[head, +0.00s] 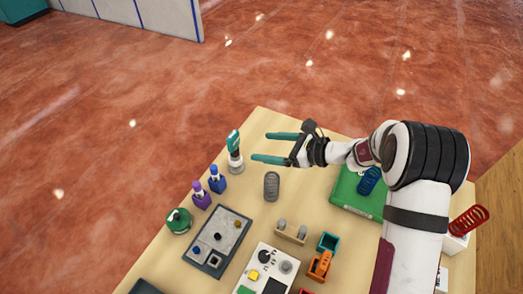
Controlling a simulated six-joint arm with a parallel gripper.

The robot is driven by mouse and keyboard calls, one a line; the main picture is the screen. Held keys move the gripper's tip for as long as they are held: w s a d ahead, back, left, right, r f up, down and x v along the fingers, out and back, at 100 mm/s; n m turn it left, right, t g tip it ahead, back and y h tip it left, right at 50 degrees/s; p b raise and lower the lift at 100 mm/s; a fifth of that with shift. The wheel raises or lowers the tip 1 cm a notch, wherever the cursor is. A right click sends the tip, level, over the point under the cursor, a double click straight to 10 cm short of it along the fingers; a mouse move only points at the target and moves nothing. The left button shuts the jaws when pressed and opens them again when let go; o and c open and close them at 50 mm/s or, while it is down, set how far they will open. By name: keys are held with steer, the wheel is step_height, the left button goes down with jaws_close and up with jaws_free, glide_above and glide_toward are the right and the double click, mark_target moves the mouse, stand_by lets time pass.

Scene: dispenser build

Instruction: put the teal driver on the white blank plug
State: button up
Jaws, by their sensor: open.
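The teal driver (234,142) stands upright at the far left edge of the table, in a pale grey-white base (236,164). My gripper (261,147) is open and empty, with its two teal fingers pointing left toward the driver. The fingertips look a little to the right of the driver and apart from it.
Blue (217,180) and purple (200,196) holders stand nearer along the left edge, beside a green round thing (178,221). A grey coil (271,186) stands below my gripper. A white panel (248,274), an orange part (319,266) and a green box (347,195) lie nearer and right.

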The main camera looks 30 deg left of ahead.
steer(key=s+d+r+n+g+h, duration=0.1)
steer(key=s+d+r+n+h, duration=0.3)
steer(key=s+d, duration=0.45)
steer(key=s+d+r+n+h, duration=0.2)
steer(key=s+d+r+n, duration=0.3)
steer(key=s+d+r, duration=0.4)
steer(key=s+d+f+n+h, duration=0.1)
steer(key=s+d+f+h, duration=0.1)
steer(key=s+d, duration=0.3)
steer(key=s+d+f+n+h, duration=0.2)
steer(key=s+d+h, duration=0.1)
steer(key=s+d, duration=0.2)
steer(key=shift+s+f+t+h, duration=0.3)
steer(key=shift+s+t, duration=0.05)
steer(key=shift+t, duration=0.05)
steer(key=shift+d, duration=0.1)
